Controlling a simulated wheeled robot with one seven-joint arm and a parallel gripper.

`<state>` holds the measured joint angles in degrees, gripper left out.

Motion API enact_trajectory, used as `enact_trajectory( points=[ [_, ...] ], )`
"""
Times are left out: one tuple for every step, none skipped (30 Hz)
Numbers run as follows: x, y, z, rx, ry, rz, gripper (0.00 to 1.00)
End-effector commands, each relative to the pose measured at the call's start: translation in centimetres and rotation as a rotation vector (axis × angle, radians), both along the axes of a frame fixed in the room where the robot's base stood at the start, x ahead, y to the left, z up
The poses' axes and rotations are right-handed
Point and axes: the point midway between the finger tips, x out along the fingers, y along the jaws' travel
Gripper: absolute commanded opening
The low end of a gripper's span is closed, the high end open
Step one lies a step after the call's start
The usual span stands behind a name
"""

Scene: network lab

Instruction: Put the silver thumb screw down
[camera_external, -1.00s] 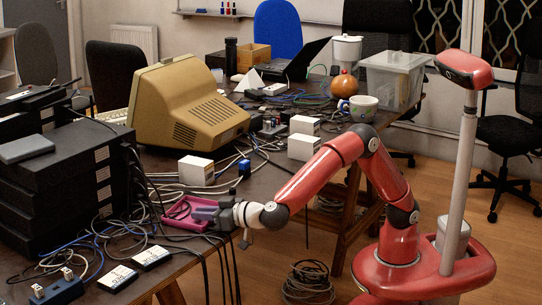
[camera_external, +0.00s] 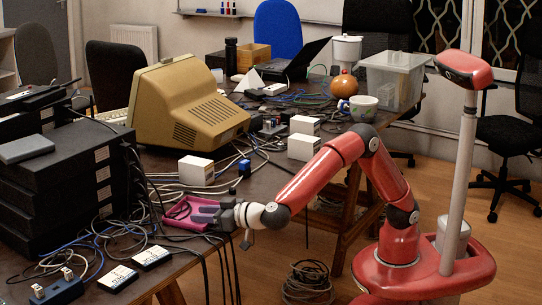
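My gripper (camera_external: 207,213) is low at the table's front edge, its fingers pointing left over the pink tray (camera_external: 178,222). The fingers look slightly apart, but the gap between them is too small to read for certain. I cannot make out the silver thumb screw; it is too small or hidden by the fingers or the tray wall. A dark, curved item lies in the left part of the tray.
Black stacked equipment (camera_external: 70,180) stands at the left with cables around it. White boxes (camera_external: 196,170) and a small blue item (camera_external: 244,167) are behind the tray. A beige monitor (camera_external: 190,105) stands further back. Two black-and-white boxes (camera_external: 151,258) lie at the front left.

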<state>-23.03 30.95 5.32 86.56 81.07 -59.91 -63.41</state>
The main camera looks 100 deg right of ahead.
Motion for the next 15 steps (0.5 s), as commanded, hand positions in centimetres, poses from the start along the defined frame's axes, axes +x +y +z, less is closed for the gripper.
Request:
enact_trajectory(
  points=[
    [-1.0,1.0,-0.3,0.001,0.006,0.010,0.39],
    [-1.6,1.3,-0.1,0.001,0.005,0.009,0.39],
    [-2.4,1.8,0.1,0.001,0.004,0.009,0.39],
    [-3.0,2.2,0.2,0.002,0.004,0.009,0.39],
    [-3.6,2.5,0.5,0.002,0.001,0.010,0.39],
    [-4.4,3.0,0.6,0.001,0.001,0.010,0.39],
    [-4.9,3.3,0.8,0.000,0.000,0.009,0.39],
    [-5.5,3.6,1.0,0.001,-0.002,0.009,0.39],
    [-6.2,4.1,1.1,0.001,-0.001,0.009,0.39],
    [-6.7,4.3,1.2,0.000,-0.001,0.007,0.39],
    [-7.2,4.6,1.4,0.001,-0.003,0.007,0.39],
    [-7.7,4.9,1.5,0.001,-0.003,0.008,0.39],
    [-8.1,5.2,1.6,0.000,-0.004,0.007,0.39],
    [-8.4,5.4,1.6,0.000,-0.004,0.007,0.39],
    [-8.8,5.6,1.7,0.000,-0.004,0.007,0.39]
  ],
)
